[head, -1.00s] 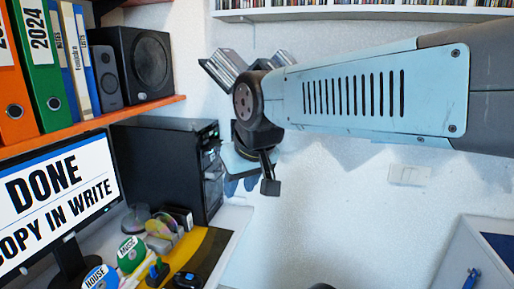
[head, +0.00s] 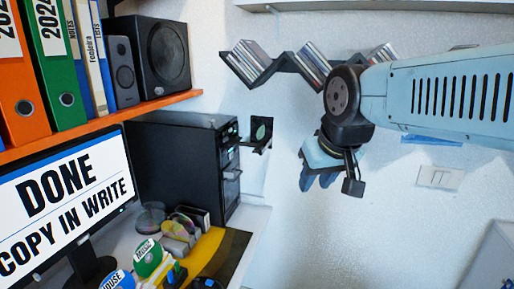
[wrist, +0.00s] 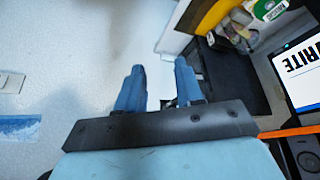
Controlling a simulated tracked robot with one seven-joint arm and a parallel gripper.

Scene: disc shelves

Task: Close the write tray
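The black computer tower (head: 180,165) stands on the desk below the orange shelf, its drive front facing right. A dark tray (head: 262,132) sticks out to the right from the upper part of that front; a pale greenish round shape shows on it, probably a disc. I cannot read which tray it is. My gripper (head: 318,182) hangs to the right of the tray, a little lower and apart from it, with blue fingers pointing down. In the wrist view my gripper's fingers (wrist: 160,85) are spread with nothing held between them. The tower (wrist: 238,80) shows beyond them to the right.
The monitor (head: 70,200) reads "DONE" and "COPY IN WRITE". Discs and small items lie on the desk before the tower. A zigzag disc rack (head: 290,62) hangs on the wall above my gripper. Open space lies between tower and gripper.

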